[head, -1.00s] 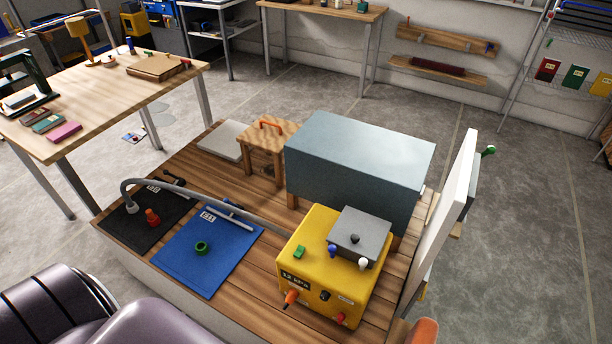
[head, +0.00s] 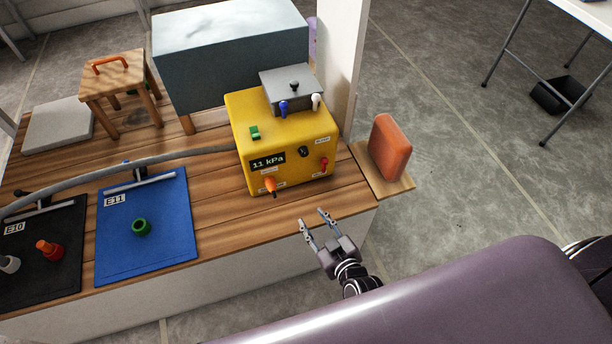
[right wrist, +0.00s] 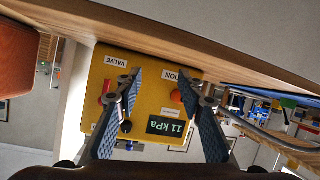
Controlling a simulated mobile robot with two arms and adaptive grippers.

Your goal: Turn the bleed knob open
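The yellow pump box (head: 240,125) stands on the wooden bench, with a display (head: 267,161) reading 11 kPa. Its front has a black knob (head: 303,151), a red valve handle (head: 324,164) and an orange fitting (head: 270,184). I cannot read which one is labelled as the bleed knob. My right gripper (head: 314,219) is open and empty, in front of the bench edge, apart from the box. In the right wrist view, its fingers (right wrist: 160,78) frame the box front; the black knob (right wrist: 126,126) shows beside one finger. My left gripper is out of view.
A blue mat (head: 170,245) with a green ring (head: 141,227) lies left of the box, and a grey hose (head: 150,160) runs across to it. A blue-grey block (head: 235,60) stands behind. An orange pad (head: 389,148) stands on a side shelf, right of the box.

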